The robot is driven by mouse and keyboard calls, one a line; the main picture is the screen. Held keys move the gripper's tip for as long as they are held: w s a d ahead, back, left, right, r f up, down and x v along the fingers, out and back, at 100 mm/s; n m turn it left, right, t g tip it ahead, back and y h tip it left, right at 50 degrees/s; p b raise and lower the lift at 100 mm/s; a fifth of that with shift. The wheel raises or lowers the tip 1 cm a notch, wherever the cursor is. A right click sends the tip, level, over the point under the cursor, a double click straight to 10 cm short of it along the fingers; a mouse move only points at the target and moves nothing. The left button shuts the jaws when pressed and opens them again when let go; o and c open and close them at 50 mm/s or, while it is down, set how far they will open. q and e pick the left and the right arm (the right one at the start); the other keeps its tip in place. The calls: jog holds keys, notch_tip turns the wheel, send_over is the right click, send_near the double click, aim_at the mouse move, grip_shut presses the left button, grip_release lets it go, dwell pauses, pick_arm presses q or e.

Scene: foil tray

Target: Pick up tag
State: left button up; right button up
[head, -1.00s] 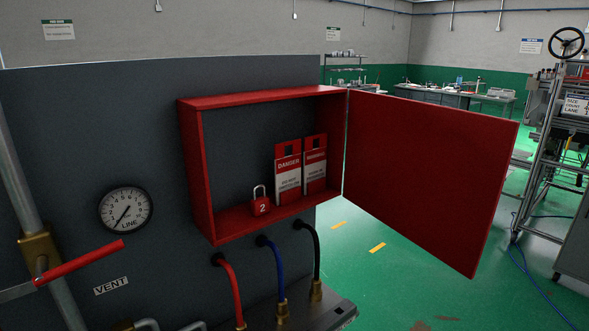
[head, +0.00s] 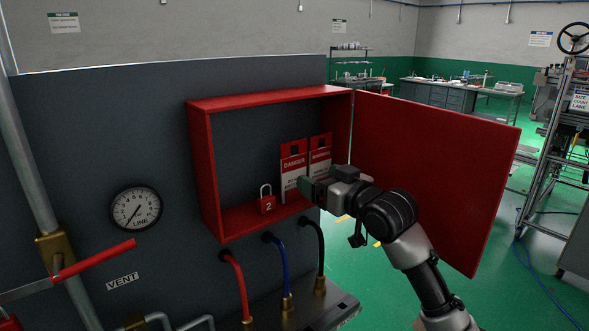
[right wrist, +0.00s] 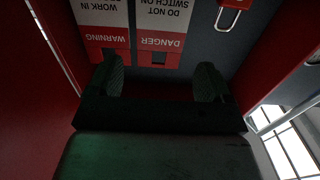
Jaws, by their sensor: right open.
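Two red and white tags stand against the back inside the open red box: a DANGER tag (head: 292,163) on the left and a WARNING tag (head: 320,148) on the right. My right gripper (head: 306,187) is at the box's front opening, before the tags, and covers the lower part of the WARNING tag. In the right wrist view, upside down, my right gripper (right wrist: 160,80) is open and empty. The DANGER tag (right wrist: 162,22) shows beyond the gap between the fingers, and the WARNING tag (right wrist: 101,18) is near one finger. My left gripper is not in view.
A red padlock (head: 266,200) marked 2 stands on the floor of the box (head: 207,170), left of the tags; the padlock also shows in the wrist view (right wrist: 232,10). The box's door (head: 435,180) hangs open to the right, behind my arm. Hoses (head: 278,270) run below the box.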

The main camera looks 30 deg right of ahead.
aim_at(295, 166)
jog(key=w+p, duration=0.1)
jog(key=w, duration=0.2)
jog(key=shift+w+a, duration=0.1)
jog(key=shift+w, duration=0.35)
jog(key=w+p, duration=0.3)
jog(key=w, duration=0.1)
jog(key=shift+a+r, duration=0.15)
jog(key=shift+a, duration=0.1)
jog(key=shift+s, duration=0.2)
jog(key=shift+w, duration=0.1)
jog(key=c, duration=0.6)
